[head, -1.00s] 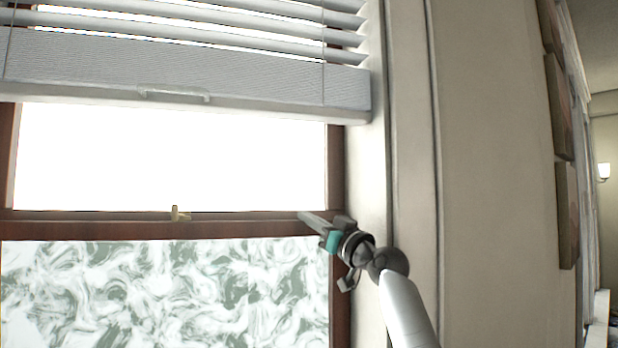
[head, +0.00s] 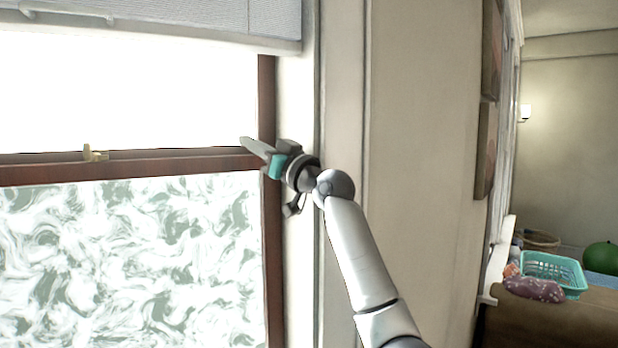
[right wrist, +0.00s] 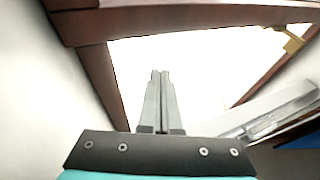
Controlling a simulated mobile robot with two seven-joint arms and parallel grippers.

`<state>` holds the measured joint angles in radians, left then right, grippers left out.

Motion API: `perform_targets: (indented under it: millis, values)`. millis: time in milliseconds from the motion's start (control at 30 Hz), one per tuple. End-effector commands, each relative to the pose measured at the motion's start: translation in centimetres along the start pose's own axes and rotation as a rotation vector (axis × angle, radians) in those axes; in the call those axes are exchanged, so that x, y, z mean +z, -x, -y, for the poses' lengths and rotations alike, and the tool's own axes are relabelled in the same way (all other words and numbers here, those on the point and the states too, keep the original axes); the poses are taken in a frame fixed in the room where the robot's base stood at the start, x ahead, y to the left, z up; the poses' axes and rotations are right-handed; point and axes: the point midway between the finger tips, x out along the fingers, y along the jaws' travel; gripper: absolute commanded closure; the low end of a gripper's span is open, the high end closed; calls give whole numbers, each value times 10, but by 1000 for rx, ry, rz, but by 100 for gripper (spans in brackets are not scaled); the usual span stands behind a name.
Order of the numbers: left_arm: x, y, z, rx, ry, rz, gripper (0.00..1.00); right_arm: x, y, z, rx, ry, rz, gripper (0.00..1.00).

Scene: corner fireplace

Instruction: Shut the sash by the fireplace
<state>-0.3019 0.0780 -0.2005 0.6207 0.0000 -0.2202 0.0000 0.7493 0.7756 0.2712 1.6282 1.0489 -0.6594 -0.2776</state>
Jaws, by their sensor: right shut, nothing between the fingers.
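The sash window has a dark brown frame. Its horizontal rail (head: 180,165) carries a small brass latch (head: 95,153), above a green-and-white marbled pane (head: 140,260); clear bright glass is above. My right gripper (head: 246,145) is at the right end of this rail, by the side jamb (head: 268,95). Its fingers are closed and empty, pointing left. In the right wrist view, the closed fingers (right wrist: 160,82) stand against bright glass between brown frame bars, with the latch (right wrist: 290,40) at upper right. Contact with the rail cannot be told. My left gripper is not in view.
A lowered white blind (head: 230,20) covers the window top. A beige wall (head: 425,150) with framed pictures (head: 488,120) runs along the right. Farther right, a teal basket (head: 553,270), a purple patterned item (head: 535,289) and a green round object (head: 602,258) sit lower down.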

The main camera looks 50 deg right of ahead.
Motion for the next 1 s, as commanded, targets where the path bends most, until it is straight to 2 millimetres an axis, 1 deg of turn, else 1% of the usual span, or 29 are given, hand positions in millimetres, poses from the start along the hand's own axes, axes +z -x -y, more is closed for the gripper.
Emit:
perform_targets:
  millis: [33,100,600,800,1000]
  values:
    - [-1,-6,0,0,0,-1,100,3,11,0,0,7,2,100]
    - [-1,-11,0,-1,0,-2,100,3,23,0,0,5,1,100]
    - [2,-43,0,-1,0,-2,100,1,110,0,0,2,-1,100]
    - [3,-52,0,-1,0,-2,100,-1,137,0,0,1,-2,100]
    - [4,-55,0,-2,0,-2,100,-2,151,0,-1,1,-2,100]
